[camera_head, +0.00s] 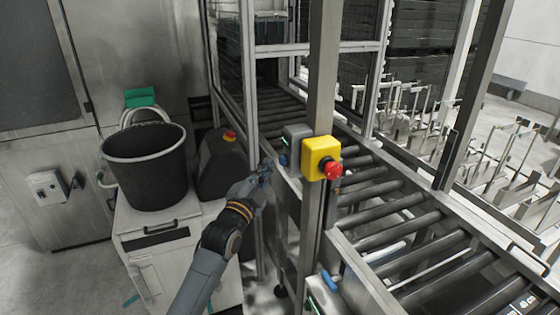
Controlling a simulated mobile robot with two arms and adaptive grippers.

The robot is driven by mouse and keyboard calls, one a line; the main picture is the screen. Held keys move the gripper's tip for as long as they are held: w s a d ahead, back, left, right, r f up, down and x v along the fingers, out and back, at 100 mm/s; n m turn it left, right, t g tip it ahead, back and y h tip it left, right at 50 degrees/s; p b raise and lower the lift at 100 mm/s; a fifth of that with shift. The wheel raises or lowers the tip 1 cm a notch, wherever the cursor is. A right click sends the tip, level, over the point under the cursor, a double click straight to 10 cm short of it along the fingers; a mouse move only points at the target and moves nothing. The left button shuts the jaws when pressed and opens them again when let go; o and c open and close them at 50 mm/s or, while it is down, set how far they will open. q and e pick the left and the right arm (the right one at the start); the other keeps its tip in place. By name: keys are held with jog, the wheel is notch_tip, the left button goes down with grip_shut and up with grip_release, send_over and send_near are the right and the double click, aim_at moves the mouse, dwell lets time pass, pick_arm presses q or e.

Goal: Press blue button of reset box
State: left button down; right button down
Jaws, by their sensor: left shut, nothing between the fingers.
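A grey box (297,138), which looks like the reset box, is mounted on the metal post just left of a yellow emergency-stop box (318,152) with a red button (333,170). A small bluish spot shows at the grey box's lower left side; I cannot tell for sure that it is the blue button. My left gripper (266,167) is shut and empty, just left of and slightly below the grey box. A small gap seems to lie between them. My right gripper is not in view.
The upright post (322,70) and roller conveyor (400,222) stand to the right. A black bucket (145,170) sits on a white cabinet (150,245) at left. A dark rounded housing (222,165) with a red-and-yellow button stands behind my left arm.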

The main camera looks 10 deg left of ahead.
pick_arm(q)
jog(key=s+a, duration=0.2)
jog(key=a+p, duration=0.1)
jog(key=a, duration=0.1)
jog(key=shift+s+a, duration=0.1)
jog(key=shift+s, duration=0.3)
dwell(0.5)
